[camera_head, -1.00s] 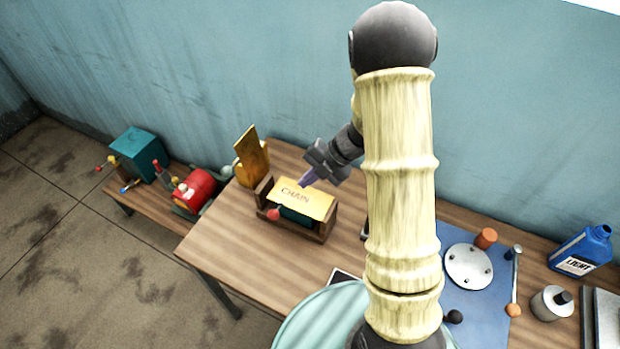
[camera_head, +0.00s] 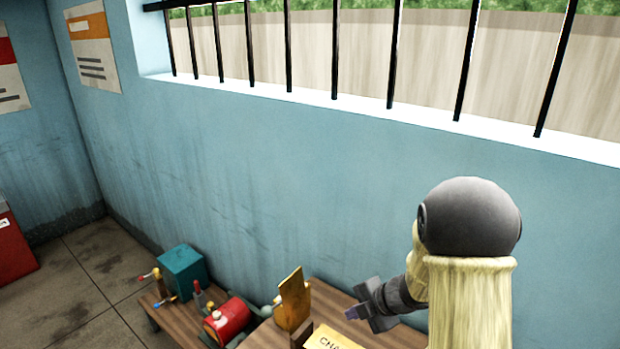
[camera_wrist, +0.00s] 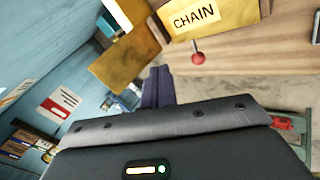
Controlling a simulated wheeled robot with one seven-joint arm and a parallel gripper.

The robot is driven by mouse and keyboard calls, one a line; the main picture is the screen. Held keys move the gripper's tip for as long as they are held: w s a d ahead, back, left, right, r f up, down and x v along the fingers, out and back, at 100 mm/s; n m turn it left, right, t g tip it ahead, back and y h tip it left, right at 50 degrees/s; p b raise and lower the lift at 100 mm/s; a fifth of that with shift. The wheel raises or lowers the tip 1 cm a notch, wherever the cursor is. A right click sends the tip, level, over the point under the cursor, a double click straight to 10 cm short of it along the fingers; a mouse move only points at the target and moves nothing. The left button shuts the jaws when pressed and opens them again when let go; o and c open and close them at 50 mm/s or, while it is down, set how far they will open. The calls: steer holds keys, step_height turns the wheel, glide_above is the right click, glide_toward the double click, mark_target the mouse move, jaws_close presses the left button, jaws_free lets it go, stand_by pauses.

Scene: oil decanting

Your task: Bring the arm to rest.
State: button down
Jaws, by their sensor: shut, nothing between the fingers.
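My gripper (camera_head: 354,312) shows at the lower right of the head view, at the end of my bent arm. It is in front of the blue wall and to the right of an upright yellow piece (camera_head: 293,297). In the wrist view its two purple fingers (camera_wrist: 157,88) are together, with nothing seen between them. A yellow-topped box marked CHAIN (camera_wrist: 195,18) lies beyond the fingertips in the wrist view. Only a corner of that box (camera_head: 328,341) shows at the bottom of the head view. My forearm hides what is behind it at the right.
The wooden table (camera_head: 258,338) shows only in part. A lower bench to the left holds a red tank (camera_head: 228,319) and a teal box (camera_head: 182,271). A red knob (camera_wrist: 198,58) sticks out by the CHAIN box. The barred window (camera_head: 340,50) is above.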

steer(key=s+d+r+m+t+h+b, duration=0.25)
steer(key=d+m+h, duration=0.35)
steer(key=m, duration=0.7)
steer(key=s+a+f+m+g+b, duration=0.1)
steer(key=s+m+g, duration=0.3)
steer(key=s+m, duration=0.7)
steer(key=s+b, duration=0.1)
steer(key=s, duration=0.3)
steer(key=shift+a+f+m, duration=0.3)
steer(key=shift+a+f, duration=0.05)
steer(key=shift+a, duration=0.05)
